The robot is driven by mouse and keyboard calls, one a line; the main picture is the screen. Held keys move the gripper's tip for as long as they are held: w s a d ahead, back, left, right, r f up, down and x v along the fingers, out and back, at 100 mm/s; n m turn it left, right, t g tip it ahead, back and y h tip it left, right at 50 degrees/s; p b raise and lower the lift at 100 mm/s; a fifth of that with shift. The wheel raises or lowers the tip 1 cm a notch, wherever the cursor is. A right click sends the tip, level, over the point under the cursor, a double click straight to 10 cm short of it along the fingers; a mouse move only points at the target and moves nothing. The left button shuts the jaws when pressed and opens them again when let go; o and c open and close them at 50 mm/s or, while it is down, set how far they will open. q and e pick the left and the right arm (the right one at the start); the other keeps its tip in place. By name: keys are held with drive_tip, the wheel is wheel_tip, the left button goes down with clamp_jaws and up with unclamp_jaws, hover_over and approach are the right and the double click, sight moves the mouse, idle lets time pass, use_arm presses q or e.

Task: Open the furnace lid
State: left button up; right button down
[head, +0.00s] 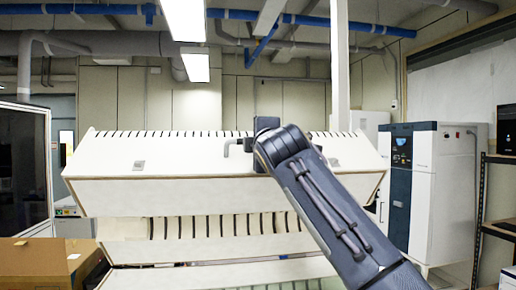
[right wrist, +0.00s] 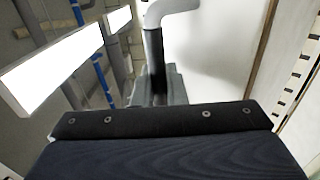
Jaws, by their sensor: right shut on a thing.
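The furnace lid (head: 200,158) is a wide white cover with a row of dark slots along its top edge, in the middle of the head view. It stands tilted above the white furnace body (head: 205,250), with slotted parts showing beneath it. A grey bent handle (head: 232,144) is on the lid's front; its light grey bend also shows large in the right wrist view (right wrist: 168,8). My right gripper (head: 256,142) is at the handle and shut on it; my own forearm hides the fingertips and part of the lid. My left gripper is in neither view.
A white and dark blue cabinet (head: 408,185) stands at the right, beside a dark shelf rack (head: 483,200). An open cardboard box (head: 40,262) is at the lower left. Blue pipes and lamps (head: 186,20) hang overhead, well above the lid.

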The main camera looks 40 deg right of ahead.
use_arm(q)
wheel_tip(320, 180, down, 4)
drive_tip(key=b, duration=0.3)
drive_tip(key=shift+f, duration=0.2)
use_arm(e)
drive_tip(key=s+f, duration=0.1)
drive_tip(key=s+a+f, duration=0.1)
drive_tip(key=shift+s+a+t, duration=0.3)
drive_tip(key=shift+t, duration=0.1)
drive_tip(key=c, duration=1.6)
unclamp_jaws()
drive_tip(key=shift+o, duration=0.2)
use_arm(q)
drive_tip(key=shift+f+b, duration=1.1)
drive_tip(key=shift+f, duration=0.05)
use_arm(e)
drive_tip(key=v, duration=0.7)
drive_tip(key=shift+s+a, duration=0.15)
drive_tip(key=shift+s, duration=0.2)
